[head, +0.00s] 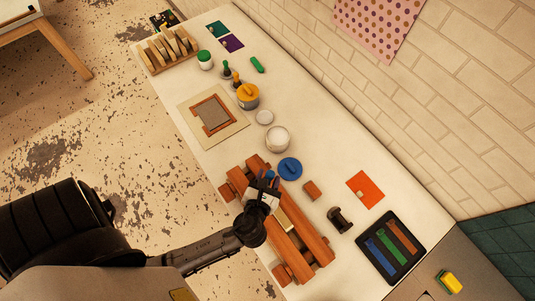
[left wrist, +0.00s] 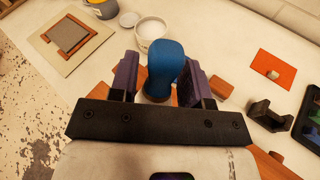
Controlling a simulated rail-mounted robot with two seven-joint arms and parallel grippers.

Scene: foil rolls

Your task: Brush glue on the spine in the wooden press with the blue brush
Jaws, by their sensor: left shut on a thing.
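The wooden press (head: 311,243) lies at the near part of the bench, its two long reddish beams side by side. A pale cream strip (head: 286,221) shows between the beams, probably the spine; my gripper and arm cover part of the press. My left gripper (head: 267,184) is over the far end of the press. In the left wrist view its fingers are shut on the blue brush (left wrist: 162,68), whose thick rounded handle stands up between them. The bristles are hidden. An open white pot (head: 277,140) stands beyond the press, and it also shows in the left wrist view (left wrist: 151,27).
A framed board (head: 184,103) lies farther back.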

